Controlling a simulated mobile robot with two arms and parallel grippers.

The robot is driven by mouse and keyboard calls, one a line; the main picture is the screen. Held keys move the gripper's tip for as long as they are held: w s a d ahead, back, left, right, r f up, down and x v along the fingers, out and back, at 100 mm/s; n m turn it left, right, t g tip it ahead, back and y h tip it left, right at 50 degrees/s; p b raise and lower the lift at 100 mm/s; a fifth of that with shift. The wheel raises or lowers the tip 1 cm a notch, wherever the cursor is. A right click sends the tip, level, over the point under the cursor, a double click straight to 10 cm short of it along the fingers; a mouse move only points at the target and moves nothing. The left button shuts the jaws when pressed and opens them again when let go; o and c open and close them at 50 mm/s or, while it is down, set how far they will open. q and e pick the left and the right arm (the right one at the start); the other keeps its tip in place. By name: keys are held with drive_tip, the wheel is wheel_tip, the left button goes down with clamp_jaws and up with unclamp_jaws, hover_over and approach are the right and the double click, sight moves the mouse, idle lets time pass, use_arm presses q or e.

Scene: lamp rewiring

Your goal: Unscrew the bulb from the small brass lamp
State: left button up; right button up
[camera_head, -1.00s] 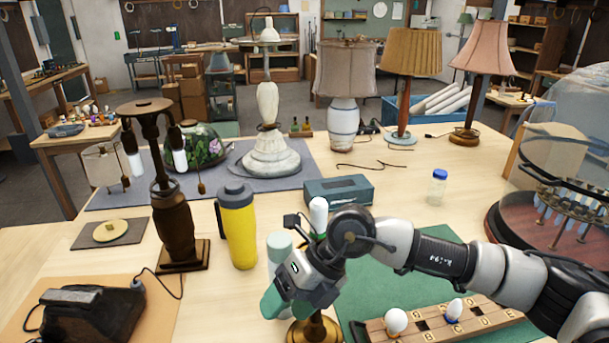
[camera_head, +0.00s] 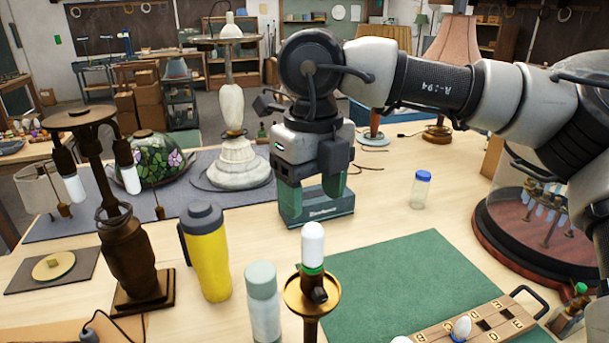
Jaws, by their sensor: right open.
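The small brass lamp (camera_head: 311,295) stands upright at the front middle, its lower part cut off by the picture's bottom edge. A white bulb (camera_head: 313,243) sits upright in its holder, above a green ring. My right gripper (camera_head: 313,192) is open and empty, green fingers pointing down. My left gripper is not in view.
A pale green-capped bottle (camera_head: 263,305) and a yellow flask (camera_head: 207,255) stand left of the lamp. A dark twin-bulb lamp (camera_head: 130,250) stands farther left. A wooden bulb rack (camera_head: 490,325) lies on the green mat (camera_head: 400,270) at right.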

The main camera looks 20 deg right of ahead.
sight(315, 247)
drive_tip(key=s+f, duration=0.1)
drive_tip(key=f, duration=0.1)
drive_tip(key=s+f+p, duration=0.1)
drive_tip(key=shift+f, duration=0.4)
drive_tip(key=f, duration=0.2)
drive_tip(key=w+f+p, duration=0.1)
drive_tip(key=f, duration=0.1)
drive_tip(key=shift+f, duration=0.35)
drive_tip(key=shift+s+f, duration=0.2)
drive_tip(key=shift+f, duration=0.05)
drive_tip(key=c, duration=1)
drive_tip(key=shift+o, duration=0.2)
drive_tip(key=n, duration=0.3)
drive_tip(key=shift+w+f+b, duration=0.1)
drive_tip(key=shift+f+b, duration=0.05)
drive_tip(key=shift+b, duration=0.2)
drive_tip(key=n+b, duration=0.1)
drive_tip(key=n, duration=0.3)
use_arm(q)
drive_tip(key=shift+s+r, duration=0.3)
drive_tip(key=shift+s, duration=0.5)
use_arm(e)
drive_tip(key=shift+r+n, duration=0.2)
drive_tip(key=shift+n, duration=0.3)
